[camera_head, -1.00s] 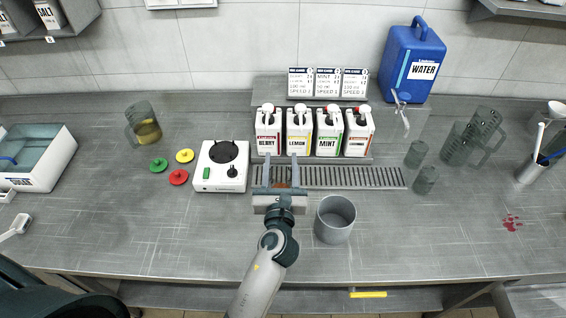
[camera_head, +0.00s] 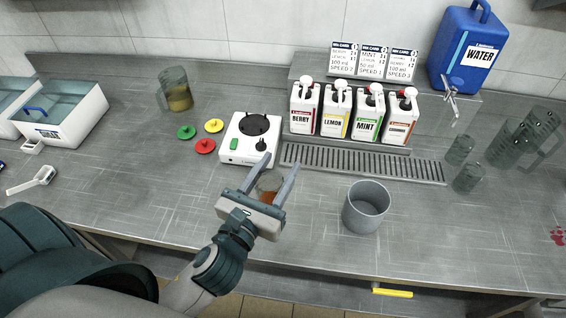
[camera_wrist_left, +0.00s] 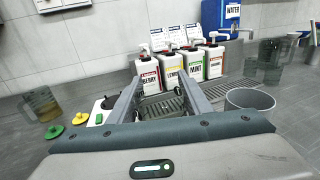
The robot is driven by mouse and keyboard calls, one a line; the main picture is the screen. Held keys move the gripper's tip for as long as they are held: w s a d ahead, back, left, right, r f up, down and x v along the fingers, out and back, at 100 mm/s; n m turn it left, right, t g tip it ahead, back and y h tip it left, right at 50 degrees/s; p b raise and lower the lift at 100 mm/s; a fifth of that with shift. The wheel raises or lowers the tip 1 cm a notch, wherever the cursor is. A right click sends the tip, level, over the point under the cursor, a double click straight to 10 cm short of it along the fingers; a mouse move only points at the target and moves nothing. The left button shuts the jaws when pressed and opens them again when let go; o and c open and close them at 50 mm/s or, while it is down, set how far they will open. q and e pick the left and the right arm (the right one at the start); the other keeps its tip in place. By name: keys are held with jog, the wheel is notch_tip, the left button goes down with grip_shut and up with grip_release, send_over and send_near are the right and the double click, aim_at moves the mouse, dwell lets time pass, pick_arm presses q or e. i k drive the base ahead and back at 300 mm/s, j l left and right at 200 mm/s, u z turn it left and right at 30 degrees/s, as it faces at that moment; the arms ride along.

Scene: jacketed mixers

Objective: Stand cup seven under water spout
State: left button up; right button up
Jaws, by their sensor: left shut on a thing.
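My left gripper (camera_head: 272,184) is shut on a small clear cup (camera_head: 267,190) with some brown-orange liquid low in it. The cup is held in front of the mixer base and the left end of the drip grate; its number is not readable. In the left wrist view the two fingers (camera_wrist_left: 160,92) reach forward, with the see-through cup hard to make out between them. The water spout (camera_head: 451,100) is the tap on the blue WATER container (camera_head: 467,50) at the back right, well away from the gripper. My right gripper is not in view.
The drip grate (camera_head: 365,163) runs before the BERRY, LEMON, MINT and another pump bottle. A grey pot (camera_head: 366,207) stands right of my gripper. The white mixer base (camera_head: 250,140) is behind it. Clear cups (camera_head: 459,150) and jugs stand at the right, near the spout.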

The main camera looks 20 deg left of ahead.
aim_at(426, 169)
jog(key=i+l, duration=0.1)
jog(key=l, duration=0.3)
jog(key=i+l, duration=0.15)
jog(key=l, duration=0.3)
jog(key=i+l, duration=0.1)
jog(key=l, duration=0.3)
jog(key=i+l, duration=0.15)
jog(key=l, duration=0.25)
